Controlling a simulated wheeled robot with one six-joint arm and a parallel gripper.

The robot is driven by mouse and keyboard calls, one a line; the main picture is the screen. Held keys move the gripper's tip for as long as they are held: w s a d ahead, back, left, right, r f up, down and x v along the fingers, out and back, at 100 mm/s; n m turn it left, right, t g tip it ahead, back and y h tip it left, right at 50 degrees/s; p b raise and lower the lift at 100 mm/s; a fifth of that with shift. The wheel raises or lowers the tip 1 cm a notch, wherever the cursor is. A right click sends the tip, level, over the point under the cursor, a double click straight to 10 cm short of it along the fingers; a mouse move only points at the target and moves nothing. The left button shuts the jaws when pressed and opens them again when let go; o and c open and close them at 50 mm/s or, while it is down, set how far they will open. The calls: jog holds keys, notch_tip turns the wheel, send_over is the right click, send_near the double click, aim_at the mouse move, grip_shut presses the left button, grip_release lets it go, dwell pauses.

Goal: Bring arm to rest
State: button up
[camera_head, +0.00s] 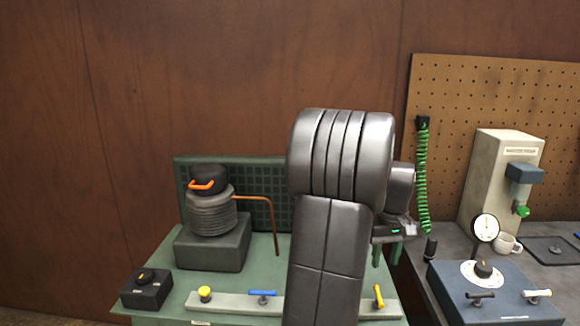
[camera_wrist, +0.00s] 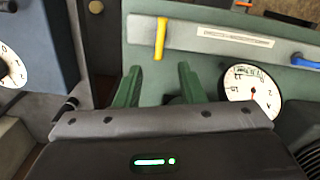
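My grey arm stands upright in the middle of the head view, bent over at a ribbed joint. My gripper (camera_head: 386,252) hangs at the right of the arm, partly hidden behind it, over the right end of the green bench (camera_head: 160,262). In the wrist view my gripper (camera_wrist: 158,84) shows two green fingers set well apart, with nothing between them. A yellow lever (camera_wrist: 160,38) lies beyond the fingertips; it also shows in the head view (camera_head: 379,296). I cannot tell the exact gap between fingertips and lever.
The bench bears a grey coil-wrapped engine (camera_head: 211,214), a small black knob box (camera_head: 146,288) and a blue lever (camera_head: 262,293). A round gauge (camera_wrist: 252,92) is right of the fingers. A blue control box (camera_head: 495,300), cup (camera_head: 506,243) and beige machine (camera_head: 497,180) stand at right.

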aim_at(379, 295)
notch_tip(379, 295, down, 13)
jog(key=shift+s+r, duration=0.1)
jog(key=shift+r+m, duration=0.1)
jog(key=shift+m, duration=0.3)
jog(key=m, duration=0.4)
jog(key=shift+m+b, duration=0.3)
jog(key=m, duration=0.6)
jog(key=shift+m, duration=0.4)
jog(key=shift+r, duration=0.1)
